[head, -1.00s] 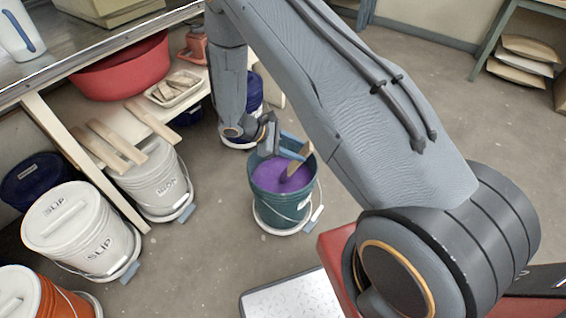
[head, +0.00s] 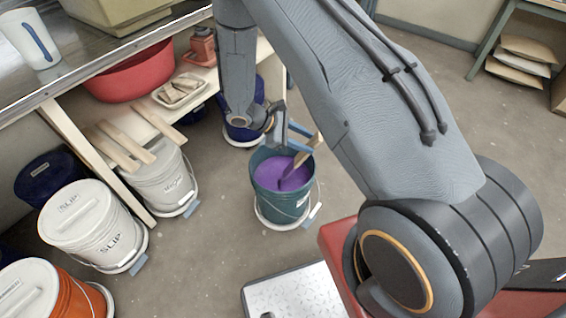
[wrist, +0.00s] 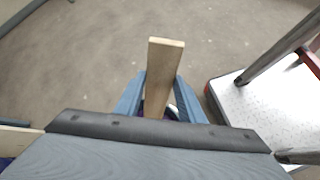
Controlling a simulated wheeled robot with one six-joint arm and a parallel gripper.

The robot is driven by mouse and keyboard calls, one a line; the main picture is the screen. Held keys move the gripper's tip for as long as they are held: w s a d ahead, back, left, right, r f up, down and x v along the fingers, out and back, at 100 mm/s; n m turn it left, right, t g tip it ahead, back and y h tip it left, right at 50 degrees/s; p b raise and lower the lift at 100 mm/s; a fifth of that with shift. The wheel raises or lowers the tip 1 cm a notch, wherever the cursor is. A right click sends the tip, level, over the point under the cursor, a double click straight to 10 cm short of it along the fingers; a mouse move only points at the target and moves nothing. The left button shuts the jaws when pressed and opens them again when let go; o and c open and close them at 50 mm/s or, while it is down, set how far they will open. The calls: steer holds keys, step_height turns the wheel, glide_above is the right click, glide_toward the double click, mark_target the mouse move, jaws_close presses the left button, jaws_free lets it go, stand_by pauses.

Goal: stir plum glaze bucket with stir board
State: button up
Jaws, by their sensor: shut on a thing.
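The plum glaze bucket (head: 285,205) is teal and stands on a white wheeled base on the floor, open, with purple glaze (head: 272,174) inside. My gripper (head: 303,143) is above the bucket's back rim, shut on a wooden stir board (head: 297,163). The board is tilted and its lower end reaches into the purple glaze. In the wrist view the board's upper end (wrist: 163,65) stands up between the two blue fingers (wrist: 158,95). Most of the bucket is hidden there behind my gripper.
Lidded white slip buckets (head: 92,225) and an orange bucket (head: 45,290) stand at left. More boards (head: 125,148) lie on a low shelf, near a red basin (head: 130,75). A dark blue bucket (head: 243,128) stands behind the plum one.

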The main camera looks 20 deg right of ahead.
steer(key=shift+s+d+r+p, duration=0.35)
steer(key=shift+s+r+p, duration=0.2)
steer(key=shift+r+p, duration=0.85)
steer(key=shift+s+d+r+p, duration=0.3)
steer(key=shift+s+r+p, duration=0.45)
steer(key=shift+r, duration=1.05)
steer(key=shift+s+d+r+p, duration=0.4)
steer(key=shift+r+p, duration=0.9)
steer(key=shift+r, duration=0.4)
steer(key=shift+r+p, duration=1.45)
steer(key=shift+r, duration=0.95)
